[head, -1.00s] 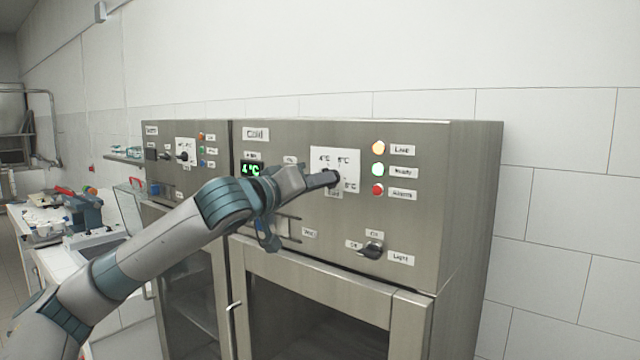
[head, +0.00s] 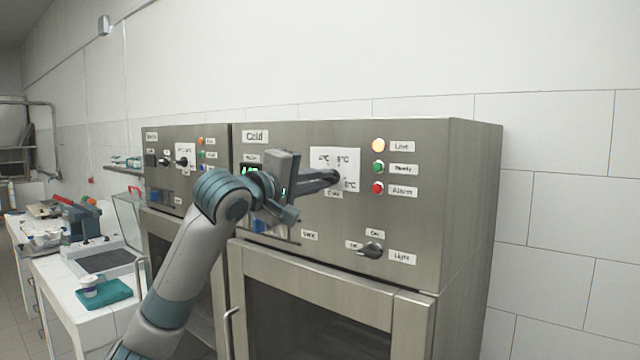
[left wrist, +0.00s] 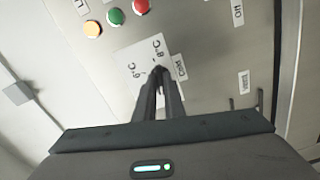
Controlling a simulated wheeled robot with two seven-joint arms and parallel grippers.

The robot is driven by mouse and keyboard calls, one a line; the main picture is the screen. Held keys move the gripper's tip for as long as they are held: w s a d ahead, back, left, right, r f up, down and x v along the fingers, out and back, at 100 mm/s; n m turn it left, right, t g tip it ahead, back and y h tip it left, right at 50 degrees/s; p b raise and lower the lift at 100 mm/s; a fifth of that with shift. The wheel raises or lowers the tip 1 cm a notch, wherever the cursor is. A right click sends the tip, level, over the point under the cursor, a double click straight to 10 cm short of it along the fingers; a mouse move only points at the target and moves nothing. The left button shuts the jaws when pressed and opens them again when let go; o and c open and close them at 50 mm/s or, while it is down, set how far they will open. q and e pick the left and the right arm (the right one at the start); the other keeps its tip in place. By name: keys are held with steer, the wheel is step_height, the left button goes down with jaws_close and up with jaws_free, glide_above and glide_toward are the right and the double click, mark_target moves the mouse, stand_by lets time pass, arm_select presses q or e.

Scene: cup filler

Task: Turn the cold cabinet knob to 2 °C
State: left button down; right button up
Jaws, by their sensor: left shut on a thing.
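The cold cabinet (head: 420,225) is a steel unit with a "Cold" label at its top left. Its temperature knob sits on a white dial plate (head: 349,160), which also shows in the left wrist view (left wrist: 134,57). Marks near 4, 6 and 8 °C show around it. My left gripper (head: 333,176) is shut on the knob, its fingers pointing at the panel; in the left wrist view the fingertips (left wrist: 158,74) meet at the dial. The knob is mostly hidden by the fingers, so its pointer cannot be read. The green display (head: 249,168) is partly covered by my gripper. My right gripper is out of view.
Orange (head: 378,145), green (head: 378,167) and red (head: 377,188) lamps are right of the dial. A light knob (head: 372,250) sits below. Another cabinet (head: 172,190) adjoins on the left, with a counter (head: 62,285) beyond it.

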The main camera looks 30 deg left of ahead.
arm_select(q)
steer(key=shift+n, duration=1.3)
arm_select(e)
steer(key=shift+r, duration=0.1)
arm_select(q)
steer(key=c, duration=1.8)
jaws_free()
steer(key=shift+a, duration=0.1)
steer(key=shift+c, duration=0.2)
